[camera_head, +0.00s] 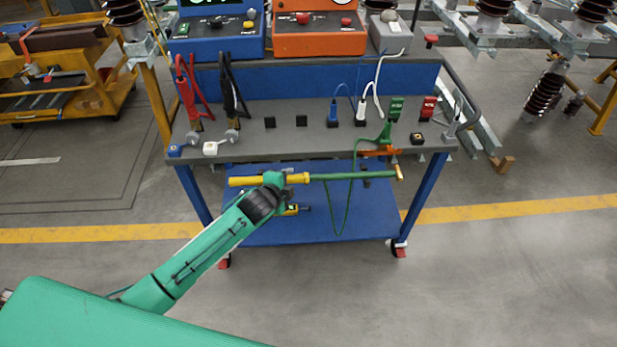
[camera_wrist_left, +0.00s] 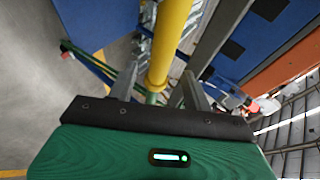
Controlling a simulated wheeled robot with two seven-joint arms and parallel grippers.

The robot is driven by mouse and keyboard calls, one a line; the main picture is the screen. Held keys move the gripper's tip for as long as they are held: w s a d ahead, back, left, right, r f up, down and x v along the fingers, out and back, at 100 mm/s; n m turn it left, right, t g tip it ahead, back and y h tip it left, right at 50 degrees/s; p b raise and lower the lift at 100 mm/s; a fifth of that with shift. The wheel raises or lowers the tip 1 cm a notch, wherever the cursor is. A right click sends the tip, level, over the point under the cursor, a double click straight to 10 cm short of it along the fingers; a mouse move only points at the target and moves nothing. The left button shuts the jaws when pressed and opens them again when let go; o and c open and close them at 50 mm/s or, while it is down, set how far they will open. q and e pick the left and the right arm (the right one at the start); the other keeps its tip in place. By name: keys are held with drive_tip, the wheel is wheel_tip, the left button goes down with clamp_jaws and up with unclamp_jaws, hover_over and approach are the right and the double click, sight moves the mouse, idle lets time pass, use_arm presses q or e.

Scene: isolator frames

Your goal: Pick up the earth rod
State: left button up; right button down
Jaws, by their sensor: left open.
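The earth rod (camera_head: 340,176) lies level along the front edge of the cart, with a yellow handle at its left, a green shaft and a copper-coloured end at its right. A thin green cable hangs from it in a loop. My left gripper (camera_head: 283,179) is at the handle's right part. In the left wrist view, the open fingers of the left gripper (camera_wrist_left: 160,88) stand on either side of the yellow part of the rod (camera_wrist_left: 173,38), with a gap visible. Whether a finger touches it I cannot tell. My right gripper is not in view.
The blue cart (camera_head: 300,235) has a grey top (camera_head: 285,146) with red, black, blue and white plugged cables. An orange holder (camera_head: 380,152) and green clamp (camera_head: 385,133) are at its front right. Blue and orange instrument boxes (camera_head: 318,42) stand behind. The floor in front is clear.

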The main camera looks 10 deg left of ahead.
use_arm(q)
drive_tip(key=shift+x, duration=1.1)
drive_tip(key=shift+w+d+f, duration=0.15)
drive_tip(key=shift+w+f, duration=0.05)
drive_tip(key=shift+w, duration=0.1)
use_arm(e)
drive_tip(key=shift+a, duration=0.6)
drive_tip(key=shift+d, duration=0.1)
use_arm(q)
drive_tip(key=c, duration=1)
clamp_jaws()
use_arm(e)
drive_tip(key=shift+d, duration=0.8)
use_arm(q)
drive_tip(key=shift+r, duration=0.1)
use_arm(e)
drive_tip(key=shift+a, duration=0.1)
